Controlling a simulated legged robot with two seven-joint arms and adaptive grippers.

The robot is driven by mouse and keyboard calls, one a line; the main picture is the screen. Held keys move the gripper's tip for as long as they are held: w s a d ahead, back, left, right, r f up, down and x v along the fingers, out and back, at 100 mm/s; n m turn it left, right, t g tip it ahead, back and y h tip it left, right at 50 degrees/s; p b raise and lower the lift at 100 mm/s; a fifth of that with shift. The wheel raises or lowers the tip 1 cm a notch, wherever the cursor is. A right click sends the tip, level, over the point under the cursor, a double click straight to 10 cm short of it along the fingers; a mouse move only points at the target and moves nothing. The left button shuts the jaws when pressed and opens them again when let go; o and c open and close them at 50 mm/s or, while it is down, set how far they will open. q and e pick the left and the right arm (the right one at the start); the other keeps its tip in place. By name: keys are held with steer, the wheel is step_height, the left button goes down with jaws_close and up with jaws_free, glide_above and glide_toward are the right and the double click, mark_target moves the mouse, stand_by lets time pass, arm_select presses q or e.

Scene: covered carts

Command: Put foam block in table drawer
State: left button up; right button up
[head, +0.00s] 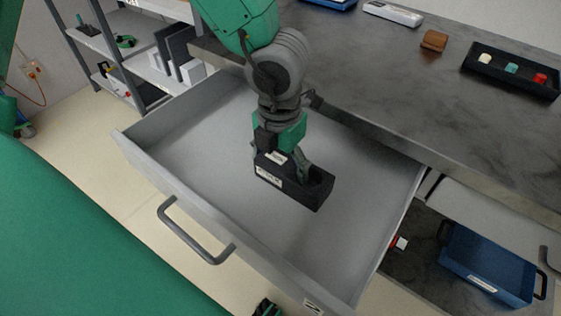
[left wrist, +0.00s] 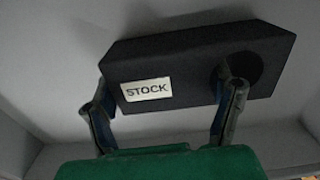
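The foam block (head: 268,174) is a black block with white labels and a recess. In the left wrist view the block (left wrist: 185,62) shows a STOCK label and a dark round hole. My left gripper (head: 284,166) is shut on it, one finger at its left end and the other at the hole. The block is inside the outline of the open table drawer (head: 219,158); I cannot tell whether it touches the drawer floor. The grey drawer is otherwise empty. A small black and green part at the bottom edge may be my right gripper (head: 267,308); its fingers are not clear.
The dark worktop (head: 400,84) holds a black tray (head: 510,84) with small coloured pieces and a brown block (head: 434,40). A blue crate (head: 487,264) stands on a lower shelf at right. Grey shelving (head: 128,55) stands behind left. The drawer's bar handle (head: 192,238) faces front.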

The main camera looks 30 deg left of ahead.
mark_target(280, 160)
arm_select(q)
steer(key=o, duration=0.3)
steer(key=shift+a, duration=0.1)
steer(key=shift+r, duration=0.3)
step_height(280, 160, up, 12)
steer(key=p, duration=0.4)
steer(key=shift+f+p, duration=0.2)
steer(key=shift+p, duration=0.2)
